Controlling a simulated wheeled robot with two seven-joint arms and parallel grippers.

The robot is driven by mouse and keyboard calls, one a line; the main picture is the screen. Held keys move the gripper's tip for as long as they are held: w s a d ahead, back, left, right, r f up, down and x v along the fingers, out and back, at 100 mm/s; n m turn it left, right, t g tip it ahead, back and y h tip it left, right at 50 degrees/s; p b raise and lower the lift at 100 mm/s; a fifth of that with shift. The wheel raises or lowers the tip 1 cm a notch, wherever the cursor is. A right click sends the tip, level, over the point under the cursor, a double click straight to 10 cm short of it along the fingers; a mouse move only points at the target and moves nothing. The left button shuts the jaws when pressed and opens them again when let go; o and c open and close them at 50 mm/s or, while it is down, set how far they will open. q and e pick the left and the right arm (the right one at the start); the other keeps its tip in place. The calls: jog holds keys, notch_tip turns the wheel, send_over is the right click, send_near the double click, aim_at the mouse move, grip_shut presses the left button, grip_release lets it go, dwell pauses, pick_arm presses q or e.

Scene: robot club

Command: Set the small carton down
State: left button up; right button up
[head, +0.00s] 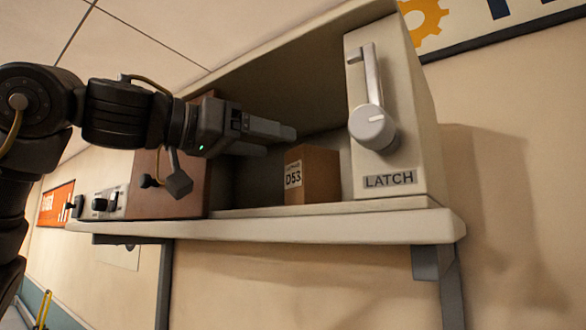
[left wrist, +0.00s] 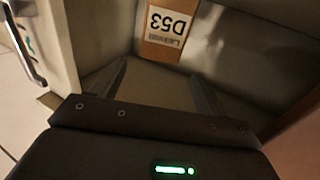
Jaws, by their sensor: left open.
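The small carton (head: 318,174) is a brown box with a white label reading D53. It stands upright on the floor of an open cabinet bay in the head view. It also shows at the top of the left wrist view (left wrist: 168,48), label facing the camera. My left gripper (head: 290,140) reaches into the bay from the left, above and to the left of the carton. In the left wrist view its two fingers are spread, with empty floor between them, and the carton lies beyond the fingertips, apart from them. My right gripper is in neither view.
The cabinet sits on a wall shelf (head: 300,230). A panel marked LATCH with a lever and round knob (head: 373,128) bounds the bay on the right. A reddish-brown panel (head: 180,170) bounds it on the left, with a dark knobbed lever in front and a switch box (head: 103,203) beside it.

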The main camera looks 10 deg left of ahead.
pick_arm(q)
jog(key=b+v, duration=0.1)
jog(key=v, duration=0.2)
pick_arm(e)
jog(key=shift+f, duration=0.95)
pick_arm(q)
jog(key=shift+s, duration=0.1)
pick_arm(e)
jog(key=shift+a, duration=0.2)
